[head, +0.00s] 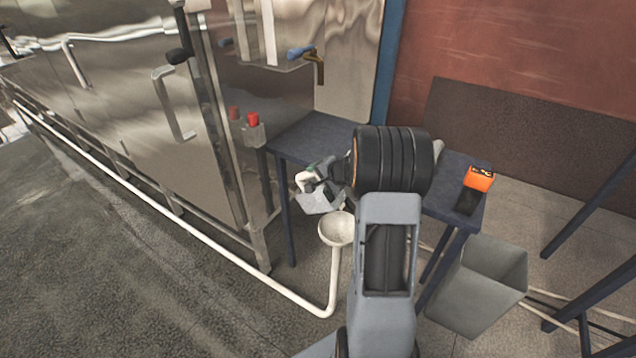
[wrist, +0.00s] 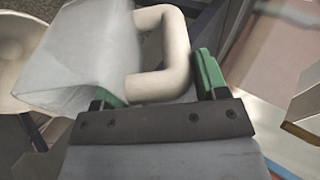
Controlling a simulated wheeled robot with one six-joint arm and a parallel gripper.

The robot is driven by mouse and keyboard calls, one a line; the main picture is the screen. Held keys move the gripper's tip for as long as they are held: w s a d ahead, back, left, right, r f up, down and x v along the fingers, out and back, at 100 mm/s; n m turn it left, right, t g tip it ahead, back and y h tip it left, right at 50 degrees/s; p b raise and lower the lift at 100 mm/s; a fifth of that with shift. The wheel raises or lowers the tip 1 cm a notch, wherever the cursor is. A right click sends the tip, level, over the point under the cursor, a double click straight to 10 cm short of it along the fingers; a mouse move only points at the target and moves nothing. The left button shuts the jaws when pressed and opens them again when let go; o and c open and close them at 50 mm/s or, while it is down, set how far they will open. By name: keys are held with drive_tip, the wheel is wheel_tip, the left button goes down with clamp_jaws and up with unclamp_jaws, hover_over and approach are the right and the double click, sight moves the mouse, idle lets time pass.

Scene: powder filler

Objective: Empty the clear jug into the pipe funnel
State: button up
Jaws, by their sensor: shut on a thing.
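The clear jug (head: 320,202) is held by my gripper (head: 311,183) in front of the table. In the wrist view the jug (wrist: 85,50) has a pale, cloudy body, and its thick cream handle (wrist: 172,60) lies between the green fingers of my gripper (wrist: 160,88). The jug looks tilted; its contents cannot be made out. The pipe funnel (head: 337,229) is a white bowl on a white pipe, just below and slightly right of the jug in the head view. Part of the funnel (wrist: 18,60) shows at the left edge of the wrist view, beside the jug.
A dark blue table (head: 305,140) stands behind my arm, with an orange and black device (head: 478,180) at its right. A grey open bin (head: 480,290) stands at right. The steel machine (head: 120,90) with a red button (head: 253,119) fills the left.

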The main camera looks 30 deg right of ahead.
sight(337, 204)
drive_tip(key=shift+s+d+f+t+b, duration=0.15)
drive_tip(key=shift+t+b, duration=0.15)
drive_tip(key=shift+b, duration=0.4)
drive_tip(key=t+b, duration=0.1)
drive_tip(key=b, duration=0.3)
drive_tip(key=s+f+t+y+b, duration=0.1)
drive_tip(key=b, duration=0.3)
drive_tip(key=shift+s+d+b, duration=0.3)
drive_tip(key=shift+d+b, duration=0.05)
drive_tip(key=shift+d, duration=0.05)
drive_tip(key=shift+s+d+f+b, duration=0.15)
drive_tip(key=shift+s+b, duration=0.1)
drive_tip(key=shift+b, duration=0.85)
drive_tip(key=b, duration=0.2)
drive_tip(key=t+b, duration=0.1)
drive_tip(key=b, duration=0.1)
drive_tip(key=shift+s+d+f+t+y, duration=0.15)
drive_tip(key=shift+s+f+t+y, duration=0.15)
drive_tip(key=shift+s+f, duration=0.1)
drive_tip(key=s+f+t+b, duration=0.1)
drive_tip(key=b, duration=0.4)
drive_tip(key=s+d+t+y+b, duration=0.1)
drive_tip(key=b, duration=0.3)
drive_tip(key=shift+s+f+m+b, duration=0.15)
drive_tip(key=shift+f+m+b, duration=0.2)
drive_tip(key=shift+m, duration=0.05)
drive_tip(key=shift+s+d+t+b, duration=0.1)
drive_tip(key=shift+s+t+b, duration=0.05)
drive_tip(key=shift+t+b, duration=0.35)
